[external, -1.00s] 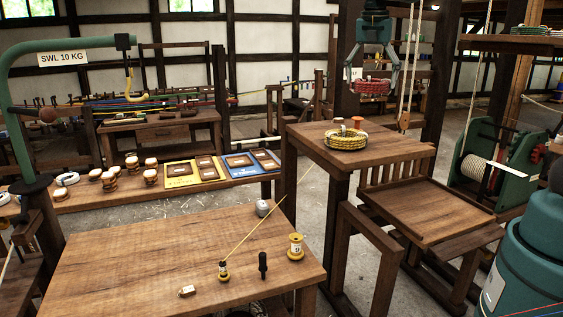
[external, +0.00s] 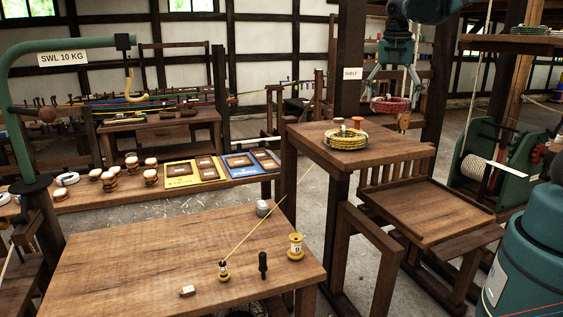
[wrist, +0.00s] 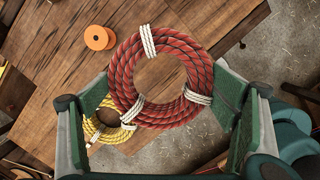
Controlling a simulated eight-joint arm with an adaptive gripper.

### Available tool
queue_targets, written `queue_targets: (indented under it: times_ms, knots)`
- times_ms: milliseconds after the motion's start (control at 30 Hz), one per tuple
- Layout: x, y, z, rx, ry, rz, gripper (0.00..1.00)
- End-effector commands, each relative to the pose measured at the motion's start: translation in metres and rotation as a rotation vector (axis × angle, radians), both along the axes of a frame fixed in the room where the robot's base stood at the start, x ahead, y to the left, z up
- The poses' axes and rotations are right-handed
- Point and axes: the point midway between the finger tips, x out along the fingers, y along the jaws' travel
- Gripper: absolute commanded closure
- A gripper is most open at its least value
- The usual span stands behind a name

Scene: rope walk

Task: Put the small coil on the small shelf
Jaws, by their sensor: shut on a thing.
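My gripper (external: 391,98) is shut on a red rope coil (external: 390,105) and holds it in the air, above and to the right of the small raised shelf (external: 388,149). In the wrist view the red coil (wrist: 160,75) has white ties and spans the space between the green finger pads (wrist: 160,110). A yellow rope coil (external: 346,137) lies on the small shelf; it also shows in the wrist view (wrist: 103,125), partly hidden by the red coil. A sign reading SHELF (external: 350,74) is on the post behind.
An orange spool (external: 357,122) stands on the shelf behind the yellow coil. A slatted tray-like bench (external: 425,209) is lower right. A workbench (external: 150,260) with small spools is at front left. The shelf's right part is clear.

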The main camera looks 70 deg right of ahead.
Motion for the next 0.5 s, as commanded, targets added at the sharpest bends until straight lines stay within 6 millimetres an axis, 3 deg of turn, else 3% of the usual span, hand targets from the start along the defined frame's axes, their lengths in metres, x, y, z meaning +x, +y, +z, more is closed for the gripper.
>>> queue_targets:
  times_ms: [500]
  knots:
    - [0.0004,-0.0002,-0.0050,0.000,0.000,0.000,0.35]
